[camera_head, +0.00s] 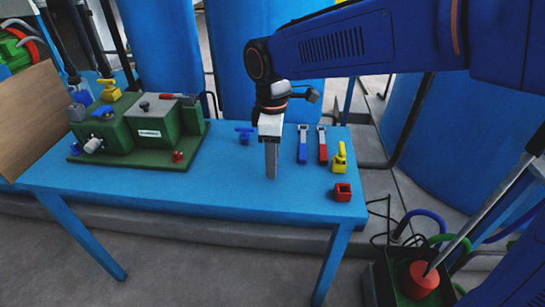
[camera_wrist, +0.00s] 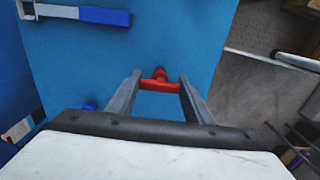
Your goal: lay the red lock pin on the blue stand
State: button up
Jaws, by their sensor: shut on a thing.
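The red lock pin (camera_wrist: 160,83) shows in the wrist view as a small T-shaped red piece between my fingertips. My gripper (camera_wrist: 158,84) is shut on its crossbar, with the rounded end pointing away from the camera. In the head view my gripper (camera_head: 271,176) points straight down over the front middle of the blue table-like stand (camera_head: 225,197); its fingers hide the pin there. The stand's blue top (camera_wrist: 70,60) also shows below the pin in the wrist view. I cannot tell whether the pin touches the top.
A green device (camera_head: 140,132) stands at the left. A small blue T-shaped piece (camera_head: 245,133) lies behind my gripper. The front middle is clear.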

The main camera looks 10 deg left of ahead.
jog(key=o, duration=1)
jog(key=shift+f, duration=0.1)
jog(key=shift+o, duration=0.2)
notch_tip(320, 180, up, 12)
jog(key=s+d+f+m+t+y, duration=0.15)
jog(key=d+m, duration=0.65)
jog(key=d, duration=1.4)
jog(key=s+d+f+m+t, duration=0.1)
jog(key=s+d+f+m, duration=0.4)
jog(key=d, duration=0.3)
jog(key=s+d+f+m+t+h, duration=0.1)
jog(key=s+d+f+m+t, duration=0.1)
jog(key=s+d+f+m, duration=0.3)
jog(key=s+d+f, duration=0.1)
jog(key=s+d, duration=0.1)
jog(key=d, duration=0.1)
jog(key=shift+s+f+m, duration=0.2)
jog(key=shift+s+m, duration=0.05)
jog(key=shift+m, duration=0.05)
